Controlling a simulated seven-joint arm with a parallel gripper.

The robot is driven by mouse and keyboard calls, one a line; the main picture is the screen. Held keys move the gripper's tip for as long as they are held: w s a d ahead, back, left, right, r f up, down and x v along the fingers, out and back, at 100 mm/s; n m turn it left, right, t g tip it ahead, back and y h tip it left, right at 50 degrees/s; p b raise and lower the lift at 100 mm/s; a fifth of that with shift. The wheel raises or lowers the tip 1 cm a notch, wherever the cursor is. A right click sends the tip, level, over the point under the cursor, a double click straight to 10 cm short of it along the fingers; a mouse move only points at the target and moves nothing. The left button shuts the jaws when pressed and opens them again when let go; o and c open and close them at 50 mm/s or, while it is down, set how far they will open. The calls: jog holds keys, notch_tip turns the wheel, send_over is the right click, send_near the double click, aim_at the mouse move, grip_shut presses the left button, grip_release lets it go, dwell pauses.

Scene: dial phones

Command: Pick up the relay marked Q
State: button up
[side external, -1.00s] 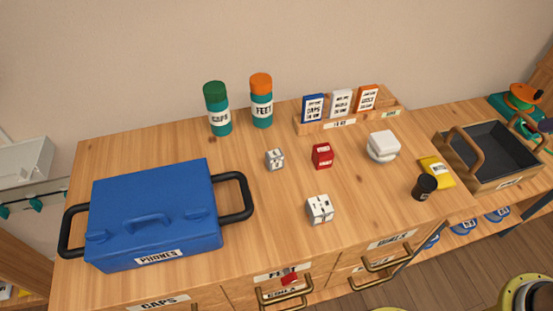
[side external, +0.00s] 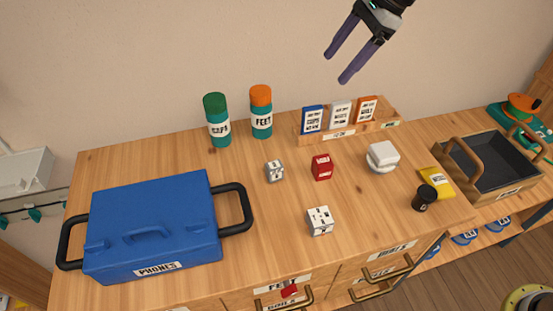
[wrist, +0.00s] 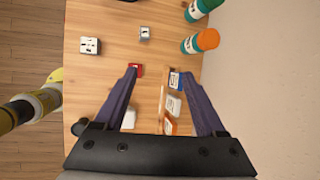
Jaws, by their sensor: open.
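No letter Q is legible, so I cannot tell which block is the relay marked Q. A small grey-white cube with dark marks (side external: 274,171) sits mid-table. A red block with a pale label (side external: 321,167) stands to its right. A larger white cube with dark marks (side external: 320,221) sits nearer the front. In the wrist view are the grey cube (wrist: 145,33), red block (wrist: 135,70) and larger white cube (wrist: 90,46). My gripper (side external: 336,68) is open and empty, high above the back of the table; its fingers also show in the wrist view (wrist: 157,73).
A blue case (side external: 150,225) fills the left. Two bottles, green-capped (side external: 218,120) and orange-capped (side external: 261,112), and a card rack (side external: 345,133) stand behind. White stacked pieces (side external: 382,157), a black cup (side external: 424,198), a yellow packet (side external: 437,181) and a dark tray (side external: 497,165) are right.

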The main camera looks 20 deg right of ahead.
jog(key=g, duration=0.2)
send_near(276, 164)
jog(key=shift+n+g+h, duration=0.3)
jog(key=shift+n+g, duration=0.1)
jog(key=x, duration=0.6)
jog(key=shift+w+a+r, duration=0.2)
jog(key=shift+w+a, duration=0.05)
jog(key=shift+a, duration=0.1)
jog(key=shift+x, duration=2.8)
jog(key=shift+w+d, duration=0.1)
jog(key=shift+d, duration=0.05)
jog(key=shift+c, duration=0.3)
grip_shut()
